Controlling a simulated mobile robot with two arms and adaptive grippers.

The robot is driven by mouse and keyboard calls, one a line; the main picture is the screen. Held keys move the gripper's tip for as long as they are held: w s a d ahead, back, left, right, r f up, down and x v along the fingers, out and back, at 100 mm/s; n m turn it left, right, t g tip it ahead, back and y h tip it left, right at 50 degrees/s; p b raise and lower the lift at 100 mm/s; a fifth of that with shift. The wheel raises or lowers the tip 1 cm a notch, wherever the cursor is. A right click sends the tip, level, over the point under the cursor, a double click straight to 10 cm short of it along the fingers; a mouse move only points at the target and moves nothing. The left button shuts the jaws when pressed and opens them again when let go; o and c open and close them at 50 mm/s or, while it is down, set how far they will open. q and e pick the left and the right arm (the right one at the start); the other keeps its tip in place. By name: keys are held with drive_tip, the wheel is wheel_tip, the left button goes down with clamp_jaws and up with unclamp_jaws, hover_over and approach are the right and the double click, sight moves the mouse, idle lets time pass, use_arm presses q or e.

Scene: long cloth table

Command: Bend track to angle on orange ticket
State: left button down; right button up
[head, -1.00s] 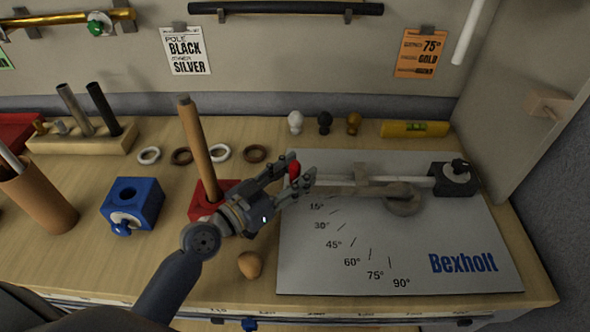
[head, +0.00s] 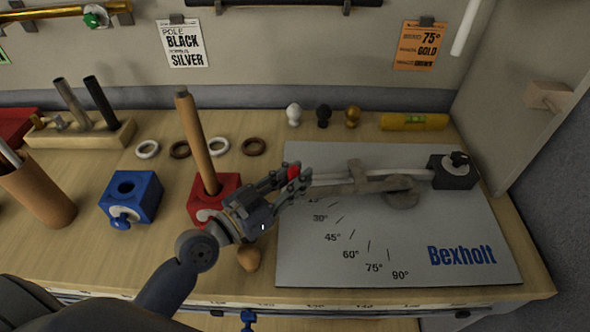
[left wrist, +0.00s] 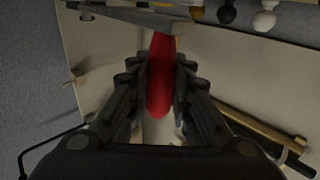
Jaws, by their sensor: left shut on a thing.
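The orange ticket (head: 418,45) hangs on the back wall at right and reads 75° and GOLD; its lower line is too small to be sure of. The grey Bexholt bending plate (head: 330,268) lies on the table with angle marks up to 90°. A pale track (head: 330,178) runs across it to a black clamp (head: 452,171) at the right. A grey bending arm (head: 358,178) with a round pivot lies beside the track. My left gripper (head: 292,177) is shut on the arm's red grip, which shows between the fingers in the left wrist view (left wrist: 160,80). The 15° mark is covered.
A red block (head: 214,190) with an upright wooden pole stands left of the plate, close to my gripper. A brown knob (head: 249,257) sits in front. A blue block (head: 130,198), rings, finials and a yellow level (head: 413,121) stand around. The plate's front is clear.

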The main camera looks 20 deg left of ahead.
use_arm(q)
drive_tip(key=c, duration=1.4)
unclamp_jaws()
drive_tip(key=shift+a, duration=0.1)
drive_tip(key=shift+s, duration=0.15)
drive_tip(key=shift+v, duration=5.95)
